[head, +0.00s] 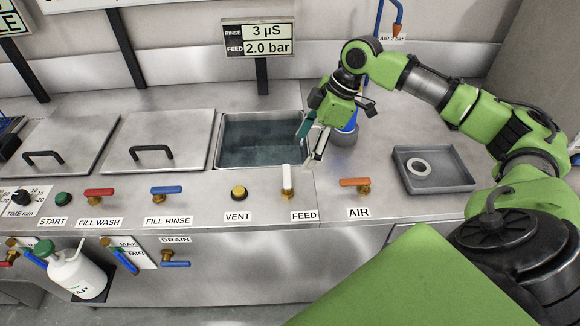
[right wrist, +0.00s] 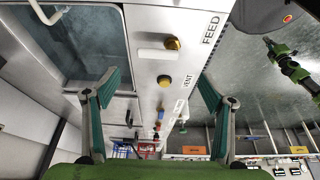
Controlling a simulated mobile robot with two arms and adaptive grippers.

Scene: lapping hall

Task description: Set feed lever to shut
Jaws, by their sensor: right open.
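The feed lever (head: 287,178) has a white handle on a brass valve, above the FEED label (head: 304,216) on the sloping front panel. Its handle points back toward the basin, crosswise to the neighbouring levers. In the right wrist view the white handle (right wrist: 157,54) lies beyond the fingertips, roughly midway between them. My right gripper (head: 312,140) is open and empty, above the right front corner of the basin, behind the lever and apart from it. Its two green-padded fingers (right wrist: 160,88) are spread wide in the wrist view.
The orange AIR lever (head: 355,182) is to the right and the yellow VENT button (head: 239,192) to the left. The open basin (head: 261,139) holds liquid. A blue item in a grey cup (head: 344,138) stands close to my right gripper. A grey tray (head: 433,170) is at right.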

